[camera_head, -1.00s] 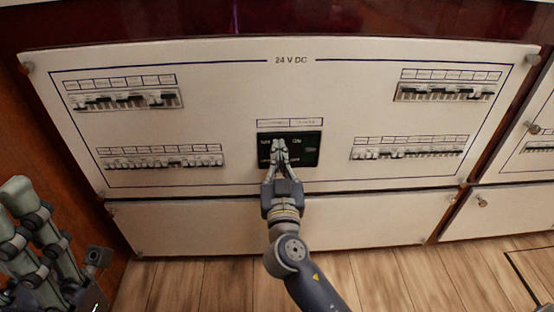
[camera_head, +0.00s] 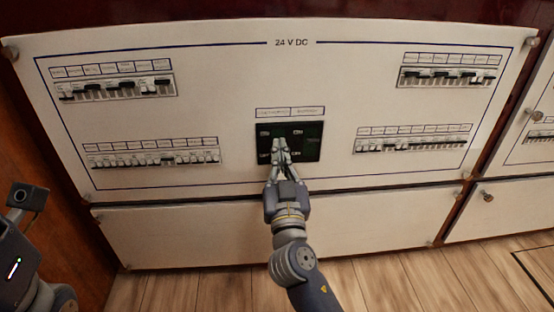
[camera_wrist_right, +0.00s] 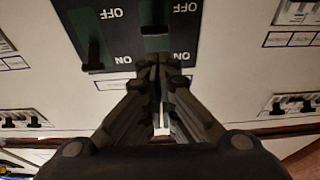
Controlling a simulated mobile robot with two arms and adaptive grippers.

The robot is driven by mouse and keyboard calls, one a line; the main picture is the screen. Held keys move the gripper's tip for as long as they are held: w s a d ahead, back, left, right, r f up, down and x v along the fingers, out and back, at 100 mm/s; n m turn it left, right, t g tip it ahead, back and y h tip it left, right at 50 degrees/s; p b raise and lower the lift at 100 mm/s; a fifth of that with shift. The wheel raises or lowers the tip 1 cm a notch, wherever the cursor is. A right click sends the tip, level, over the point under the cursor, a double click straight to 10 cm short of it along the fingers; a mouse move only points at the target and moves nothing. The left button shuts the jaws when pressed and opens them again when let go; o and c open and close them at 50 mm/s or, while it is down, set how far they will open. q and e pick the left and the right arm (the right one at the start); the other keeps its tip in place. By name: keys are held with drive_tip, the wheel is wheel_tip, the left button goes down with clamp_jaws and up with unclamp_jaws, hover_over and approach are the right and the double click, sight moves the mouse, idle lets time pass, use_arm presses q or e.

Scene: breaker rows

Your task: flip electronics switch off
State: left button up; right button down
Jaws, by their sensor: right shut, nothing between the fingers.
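A dark switch plate (camera_head: 309,140) with two switches sits in the middle of the white 24 V DC panel. My right gripper (camera_head: 279,146) is shut and empty, its fingertips in front of the plate's left half. In the right wrist view the plate (camera_wrist_right: 118,47) appears upside down, with OFF above and ON below. One lever (camera_wrist_right: 93,50) stands clear at left, its tip toward ON. The closed fingertips (camera_wrist_right: 158,62) are just below the other switch (camera_wrist_right: 154,40); its exact position and any contact are unclear. My left gripper is out of view.
Breaker rows flank the plate: upper left (camera_head: 118,88), lower left (camera_head: 153,158), upper right (camera_head: 449,77) and lower right (camera_head: 412,144). A label strip (camera_head: 290,112) sits above the plate. A lower cabinet front (camera_head: 370,222) and wooden floor (camera_head: 400,280) lie below.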

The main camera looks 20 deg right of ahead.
drive_tip(key=shift+s, duration=0.1)
drive_tip(key=v, duration=1.1)
drive_tip(key=shift+s, duration=0.4)
drive_tip(key=shift+a+f, duration=0.1)
